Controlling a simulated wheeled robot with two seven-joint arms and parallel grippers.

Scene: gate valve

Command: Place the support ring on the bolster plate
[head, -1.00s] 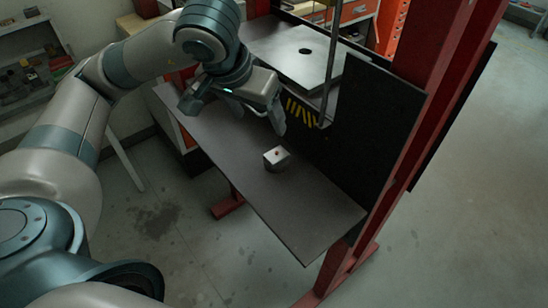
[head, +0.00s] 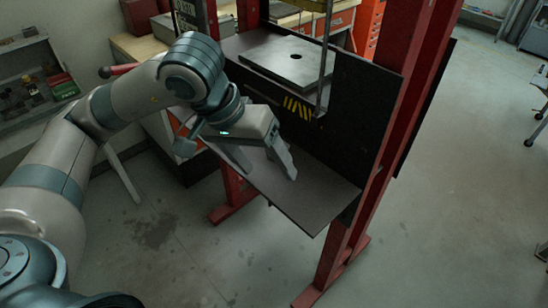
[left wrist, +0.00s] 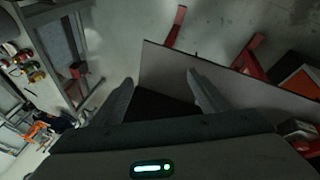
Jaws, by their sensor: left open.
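The bolster plate (head: 308,69), a flat grey plate with a dark round hole, lies at the upper middle of the head view, on the press frame. My left gripper (head: 268,173) is open over the lower dark shelf (head: 322,199), below and in front of the plate. In the left wrist view its two fingers (left wrist: 159,77) are spread, with a dark area between them that I cannot identify. The small metal piece with a hole, seen earlier on the shelf, is hidden now; I cannot tell if it is the support ring. My right gripper is out of view.
Red press uprights (head: 376,150) and a black upright panel (head: 358,105) stand right of the shelf. A thin metal rod (head: 325,60) hangs before the plate. A cluttered grey rack (head: 38,90) is at left. Open floor lies at right.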

